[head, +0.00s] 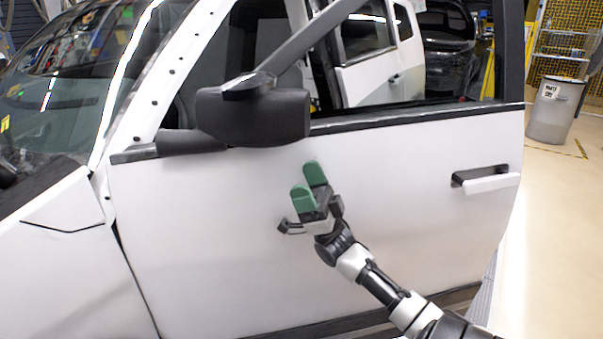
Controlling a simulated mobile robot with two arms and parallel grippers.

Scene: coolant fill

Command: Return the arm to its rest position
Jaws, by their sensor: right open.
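My right gripper (309,186) shows in the head view in front of the white car door (210,235). Its arm comes in from the bottom right. The two green fingers stand apart, pointing up, with nothing between them. I cannot tell whether they touch the door panel. The gripper is below and to the right of the black side mirror (255,117). My left gripper is out of view.
The door handle (486,180) sticks out at the right of the door. The window above is open to other car bodies behind. A grey trash bin (555,108) stands at the far right. The floor (550,240) right of the door is clear.

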